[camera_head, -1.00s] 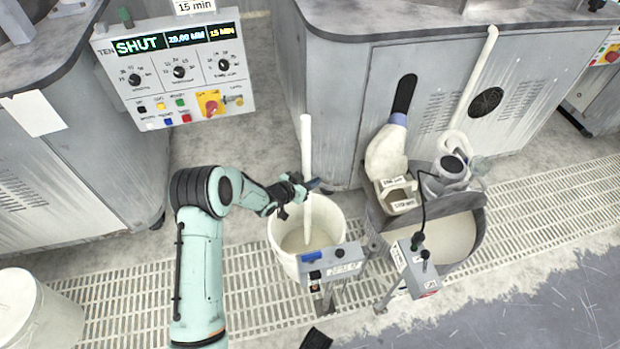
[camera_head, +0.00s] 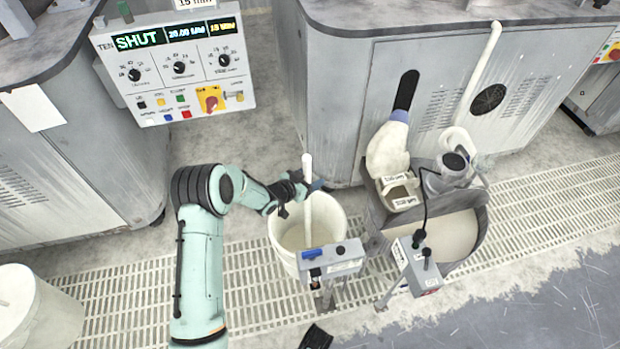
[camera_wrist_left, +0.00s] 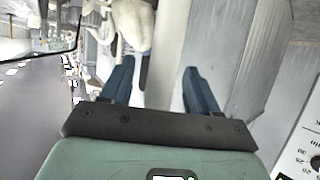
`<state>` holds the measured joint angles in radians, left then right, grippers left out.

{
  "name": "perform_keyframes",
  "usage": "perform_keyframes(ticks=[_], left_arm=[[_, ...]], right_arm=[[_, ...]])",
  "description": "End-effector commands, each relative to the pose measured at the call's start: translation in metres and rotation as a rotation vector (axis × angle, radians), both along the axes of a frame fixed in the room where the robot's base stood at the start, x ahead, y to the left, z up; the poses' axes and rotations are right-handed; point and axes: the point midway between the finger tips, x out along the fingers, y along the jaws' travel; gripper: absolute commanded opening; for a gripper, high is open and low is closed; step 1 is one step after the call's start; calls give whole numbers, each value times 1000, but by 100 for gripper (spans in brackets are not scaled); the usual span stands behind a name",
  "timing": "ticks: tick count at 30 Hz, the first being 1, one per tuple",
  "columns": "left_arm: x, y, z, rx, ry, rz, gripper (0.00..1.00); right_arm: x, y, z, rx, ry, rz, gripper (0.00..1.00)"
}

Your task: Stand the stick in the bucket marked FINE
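The white stick (camera_head: 308,215) stands nearly upright in the white bucket (camera_head: 280,252), its upper end above the rim. Its lower end is hidden behind a small grey box at the bucket's front. I cannot read FINE on anything. My left gripper (camera_head: 300,188) is at the stick, just above the bucket's back rim. In the left wrist view its blue fingers (camera_wrist_left: 160,88) are spread, with the pale stick (camera_wrist_left: 166,60) between them and a gap showing beside it.
The grey box (camera_head: 332,260) with a blue switch stands at the bucket's front. A grey tub (camera_head: 480,222) with a pale inside stands to the right, a second grey box (camera_head: 415,268) before it. A panel (camera_head: 175,72) reading SHUT is at upper left. Another white bucket (camera_head: 55,320) is at lower left.

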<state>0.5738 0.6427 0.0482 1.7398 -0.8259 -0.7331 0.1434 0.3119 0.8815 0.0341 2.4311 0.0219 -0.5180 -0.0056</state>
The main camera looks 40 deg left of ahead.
Motion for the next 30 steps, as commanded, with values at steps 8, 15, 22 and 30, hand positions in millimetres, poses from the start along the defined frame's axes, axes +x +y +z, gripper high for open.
perform_keyframes(ticks=[8, 15, 22, 30], left_arm=[[-18, 2, 9, 0, 2, 1, 60], [-67, 7, 32, 0, 2, 3, 60], [-106, 9, 49, 1, 1, 2, 60], [-122, 10, 55, 0, 0, 0, 60]], right_arm=[[-6, 3, 6, 7, 15, 7, 38], [-22, 11, 20, 28, 58, 25, 38], [-35, 16, 29, 44, 94, 39, 38], [-39, 18, 31, 51, 106, 44, 38]])
